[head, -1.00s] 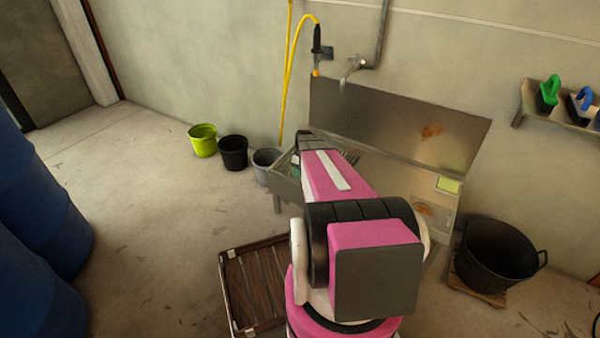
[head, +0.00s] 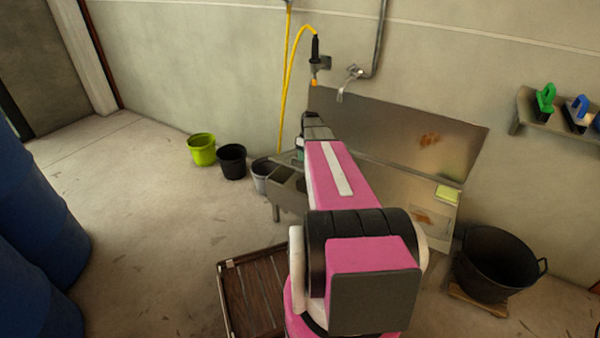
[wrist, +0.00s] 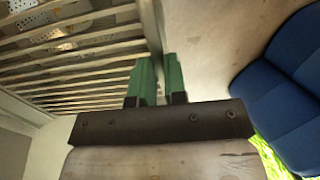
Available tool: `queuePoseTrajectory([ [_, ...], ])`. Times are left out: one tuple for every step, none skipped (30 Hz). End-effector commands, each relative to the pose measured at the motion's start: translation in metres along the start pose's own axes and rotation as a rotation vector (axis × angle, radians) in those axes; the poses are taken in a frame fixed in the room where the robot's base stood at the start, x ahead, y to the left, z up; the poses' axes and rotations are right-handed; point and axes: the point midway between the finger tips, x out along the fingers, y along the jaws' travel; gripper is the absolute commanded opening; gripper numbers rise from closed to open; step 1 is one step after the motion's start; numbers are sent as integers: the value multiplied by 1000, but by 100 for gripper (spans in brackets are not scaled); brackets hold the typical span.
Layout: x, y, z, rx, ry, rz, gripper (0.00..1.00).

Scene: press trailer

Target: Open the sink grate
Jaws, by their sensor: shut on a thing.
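The sink (head: 277,213) is a metal basin against the back wall, mostly behind my arm in the head view. The left part of its basin shows open and dark, with no slats over it. The slatted metal grate (wrist: 75,58) fills the upper left of the wrist view. My gripper (wrist: 157,80) has green fingers, one on each side of the grate's edge bar, and is shut on it.
Lime (head: 201,149), black (head: 232,161) and grey (head: 261,175) buckets stand left of the sink. A tap (head: 353,72) and yellow hose (head: 289,85) hang above it. A black tub (head: 497,265) is at right, a slatted wooden crate (head: 252,290) in front, blue drums (head: 40,215) at left.

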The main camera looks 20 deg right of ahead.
Motion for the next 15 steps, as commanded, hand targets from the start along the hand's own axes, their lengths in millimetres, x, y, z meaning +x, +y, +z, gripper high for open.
queuePoseTrajectory([
  [-19,12,-1,3,1,15,0],
  [-28,15,-1,3,1,16,0],
  [-40,19,-2,3,1,17,0],
  [-49,23,-2,3,1,18,0],
  [-58,27,-2,4,1,19,0],
  [-69,33,-2,5,1,20,0],
  [-76,38,-2,5,1,21,0],
  [-84,42,-2,6,1,20,0],
  [-94,47,-2,6,1,20,0],
  [-100,52,-2,6,1,20,0],
  [-106,56,-2,6,0,19,0],
  [-114,62,-2,6,0,19,0],
  [-120,66,-2,6,0,19,0],
  [-125,70,-2,6,0,19,0],
  [-131,75,-2,6,0,18,0],
])
